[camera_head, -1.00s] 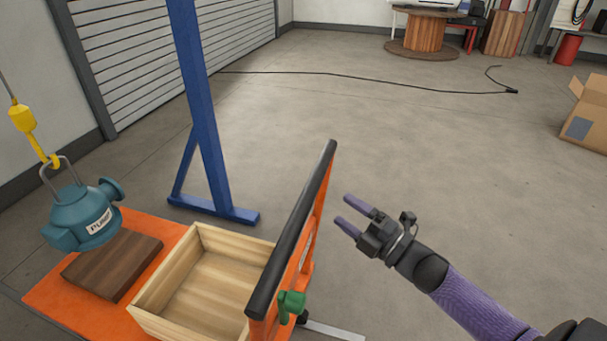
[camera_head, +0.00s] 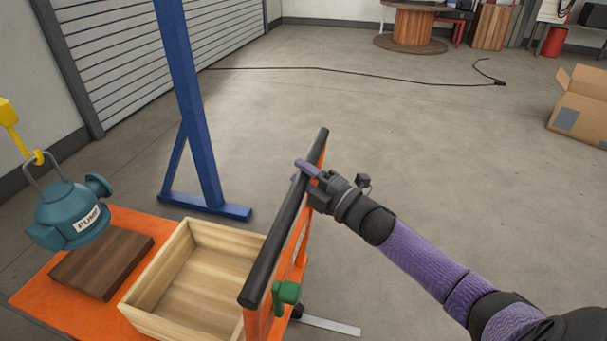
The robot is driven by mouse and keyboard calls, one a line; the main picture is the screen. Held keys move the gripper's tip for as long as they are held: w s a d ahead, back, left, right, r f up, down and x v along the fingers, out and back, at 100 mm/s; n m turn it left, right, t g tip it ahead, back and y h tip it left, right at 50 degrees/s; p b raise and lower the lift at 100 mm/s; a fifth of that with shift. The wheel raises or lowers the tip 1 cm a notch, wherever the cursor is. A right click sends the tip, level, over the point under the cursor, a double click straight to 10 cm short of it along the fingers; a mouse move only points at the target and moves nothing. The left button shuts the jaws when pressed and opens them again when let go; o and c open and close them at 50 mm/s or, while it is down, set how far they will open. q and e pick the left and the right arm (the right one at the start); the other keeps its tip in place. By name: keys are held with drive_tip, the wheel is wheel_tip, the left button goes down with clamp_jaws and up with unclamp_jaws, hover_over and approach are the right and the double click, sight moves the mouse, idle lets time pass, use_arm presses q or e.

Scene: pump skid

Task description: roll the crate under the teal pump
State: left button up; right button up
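The teal pump (camera_head: 72,212) hangs at the left from a yellow hook (camera_head: 38,157), above a dark wooden block (camera_head: 102,263). The open, empty-looking wooden crate (camera_head: 184,229) sits right of the block on an orange cart deck (camera_head: 48,305). The cart's push handle, a black bar (camera_head: 290,215) on an orange frame, rises right of the crate. My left gripper is out of view.
A blue gantry post (camera_head: 190,105) with a floor foot stands just behind the cart. A black cable (camera_head: 350,76) lies across the floor farther back. A cardboard box (camera_head: 582,112) is at the right edge.

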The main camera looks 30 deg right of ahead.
clamp_jaws()
idle(1.0)
